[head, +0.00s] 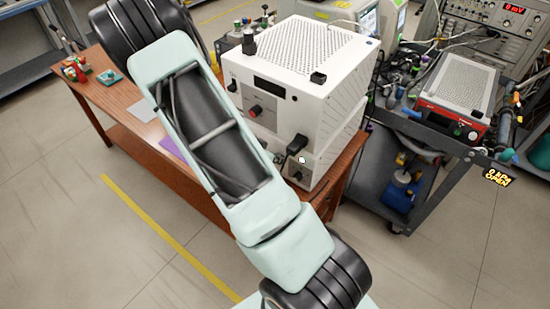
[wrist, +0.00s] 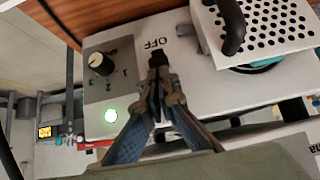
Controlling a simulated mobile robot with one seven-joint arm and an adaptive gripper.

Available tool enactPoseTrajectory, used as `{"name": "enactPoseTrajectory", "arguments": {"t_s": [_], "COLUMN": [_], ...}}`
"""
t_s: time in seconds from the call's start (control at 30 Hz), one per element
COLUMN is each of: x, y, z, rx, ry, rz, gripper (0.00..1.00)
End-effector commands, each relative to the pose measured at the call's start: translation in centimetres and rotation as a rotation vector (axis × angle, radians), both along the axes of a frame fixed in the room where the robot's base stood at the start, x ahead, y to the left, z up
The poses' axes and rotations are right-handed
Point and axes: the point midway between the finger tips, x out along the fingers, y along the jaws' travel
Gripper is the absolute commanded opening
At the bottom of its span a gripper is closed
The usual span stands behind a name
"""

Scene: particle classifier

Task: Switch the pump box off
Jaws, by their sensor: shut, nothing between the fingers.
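The pump box (head: 310,171) is a small white box below the larger white instrument, with a lit green lamp on its front. In the wrist view the pump box (wrist: 195,85) fills the middle, with a grey panel, a dark knob (wrist: 101,64), the glowing green lamp (wrist: 111,115) and a printed OFF label (wrist: 155,42). My gripper (wrist: 158,72) is shut and empty, its fingertips just below the OFF label. A small dark part, perhaps the switch, shows at the tips; I cannot tell whether they touch it. My arm hides much of this area in the head view.
The large white instrument (head: 305,75) stands on the wooden table (head: 130,112). A perforated cover with a black handle (wrist: 234,25) lies right of the fingers. A dark cart (head: 385,170) carries a red-fronted unit (head: 452,120). A small display reads 0 kPa OPEN (head: 497,177).

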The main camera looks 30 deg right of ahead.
Motion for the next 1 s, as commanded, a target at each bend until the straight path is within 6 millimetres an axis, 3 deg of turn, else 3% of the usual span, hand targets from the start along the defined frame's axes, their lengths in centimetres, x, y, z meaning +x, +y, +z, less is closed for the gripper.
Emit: {"name": "enactPoseTrajectory", "arguments": {"t_s": [0.17, 0.47, 0.83, 1.0], "x": [0.0, 0.0, 0.0, 0.1], "y": [0.0, 0.0, 0.0, -0.5], "z": [-0.2, -3.0, -2.7, -1.7], "rx": [0.000, 0.000, 0.000, 0.000], "ry": [0.000, 0.001, 0.000, 0.000], "rz": [0.000, 0.000, 0.000, 0.000], "gripper": [0.00, 0.00, 0.00, 0.00]}}
